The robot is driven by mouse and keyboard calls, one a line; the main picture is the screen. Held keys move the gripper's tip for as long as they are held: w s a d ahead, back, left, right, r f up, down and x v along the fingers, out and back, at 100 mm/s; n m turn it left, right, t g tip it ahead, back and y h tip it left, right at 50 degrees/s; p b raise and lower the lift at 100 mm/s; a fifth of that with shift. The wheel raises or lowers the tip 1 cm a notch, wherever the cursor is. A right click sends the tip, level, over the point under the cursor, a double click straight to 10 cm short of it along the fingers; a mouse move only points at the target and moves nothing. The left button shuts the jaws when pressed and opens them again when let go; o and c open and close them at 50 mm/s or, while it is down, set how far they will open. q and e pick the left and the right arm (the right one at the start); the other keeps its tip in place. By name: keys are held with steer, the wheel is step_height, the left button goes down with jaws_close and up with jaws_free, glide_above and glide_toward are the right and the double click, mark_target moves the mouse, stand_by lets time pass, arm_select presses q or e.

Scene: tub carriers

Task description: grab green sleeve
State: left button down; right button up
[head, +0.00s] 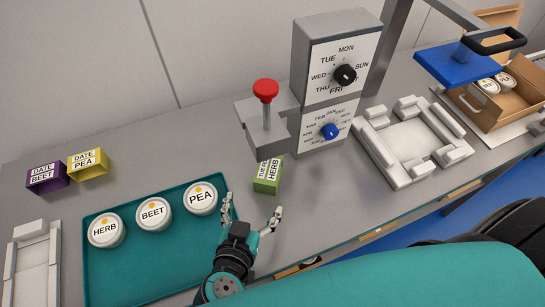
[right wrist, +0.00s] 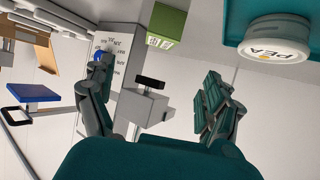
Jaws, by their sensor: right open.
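The green sleeve (head: 268,176), labelled "TUE HERB", stands on the grey counter below the red-knobbed date stamp (head: 266,112). It also shows in the right wrist view (right wrist: 168,24) at the top, beyond the fingertips. My right gripper (head: 252,207) is open and empty, with its fingers spread just in front of the sleeve and apart from it. In the right wrist view its two fingers (right wrist: 160,95) are wide apart. My left gripper does not show.
A teal tray (head: 185,240) with HERB, BEET and PEA tubs (head: 201,198) lies left of the gripper. Purple (head: 46,177) and yellow (head: 88,163) sleeves stand behind it. A dial tower (head: 335,75) stands behind the green sleeve. A white fixture (head: 410,140) and cardboard box (head: 510,105) are right.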

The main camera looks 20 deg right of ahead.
steer(key=w+d, duration=0.1)
steer(key=w, duration=0.1)
steer(key=b, duration=0.3)
glide_toward(268, 169)
steer(key=shift+x, duration=0.95)
steer(key=b+x, duration=0.1)
steer(key=x, duration=0.1)
steer(key=shift+w+d+f, duration=0.1)
steer(key=shift+w+d, duration=0.15)
steer(key=shift+b+x, duration=0.4)
steer(key=shift+x, duration=0.4)
steer(key=b+x, duration=0.1)
steer(key=x, duration=0.2)
steer(key=shift+w+d+f+b, duration=0.1)
steer(key=shift+w+f+b, duration=0.1)
steer(key=shift+f+b, duration=0.15)
steer(key=shift+w+d+f, duration=0.1)
steer(key=shift+w+d, duration=0.05)
steer(key=shift+w, duration=0.1)
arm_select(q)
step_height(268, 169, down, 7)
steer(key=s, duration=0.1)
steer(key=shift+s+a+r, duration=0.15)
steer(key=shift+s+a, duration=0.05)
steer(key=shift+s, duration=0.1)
arm_select(e)
steer(key=shift+s, duration=0.1)
steer(key=shift+c, duration=0.2)
